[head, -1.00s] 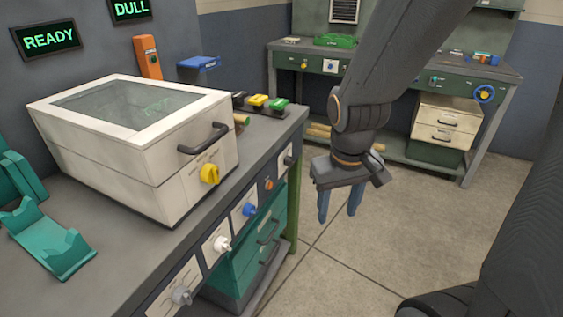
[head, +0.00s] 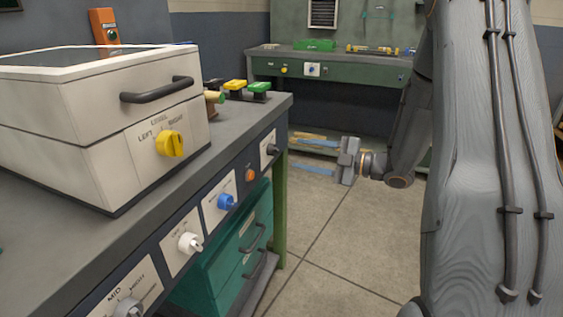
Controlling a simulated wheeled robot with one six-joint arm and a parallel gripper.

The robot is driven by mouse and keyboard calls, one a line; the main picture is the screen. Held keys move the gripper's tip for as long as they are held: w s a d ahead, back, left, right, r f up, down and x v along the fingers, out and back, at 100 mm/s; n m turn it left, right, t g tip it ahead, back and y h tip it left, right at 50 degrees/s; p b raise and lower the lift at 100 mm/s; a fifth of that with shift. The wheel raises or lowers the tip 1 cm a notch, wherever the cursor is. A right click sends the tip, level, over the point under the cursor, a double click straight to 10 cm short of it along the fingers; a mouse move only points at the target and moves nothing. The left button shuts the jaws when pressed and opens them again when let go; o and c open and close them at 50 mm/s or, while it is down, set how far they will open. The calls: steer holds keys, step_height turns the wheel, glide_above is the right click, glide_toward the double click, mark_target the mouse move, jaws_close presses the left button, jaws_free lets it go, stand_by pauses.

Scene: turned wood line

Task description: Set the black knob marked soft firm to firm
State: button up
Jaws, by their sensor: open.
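The black knob (head: 271,149) is on a light plate at the far end of the bench's front panel. Its marking is too small to read, so I cannot tell its setting. My gripper (head: 296,153) is to the right of the knob, turned sideways, with its two blue fingers pointing left toward the bench end. The fingers are apart with nothing between them. A gap shows between the fingertips and the knob.
On the same panel are an orange knob (head: 250,175), a blue knob (head: 226,201), a white knob (head: 190,242) and a grey knob (head: 129,308). A white box with a yellow knob (head: 170,143) stands on the bench. Floor (head: 335,235) is clear right of it.

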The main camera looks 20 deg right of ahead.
mark_target(279, 151)
steer(key=shift+n+y, duration=0.4)
steer(key=shift+y, duration=0.1)
steer(key=x, duration=0.4)
steer(key=s+x, duration=0.1)
steer(key=x, duration=0.2)
steer(key=shift+w+a+f+b, duration=0.1)
steer(key=shift+a+f+b, duration=0.05)
steer(key=shift+a+b, duration=0.2)
steer(key=shift+c, duration=0.4)
steer(key=c, duration=1)
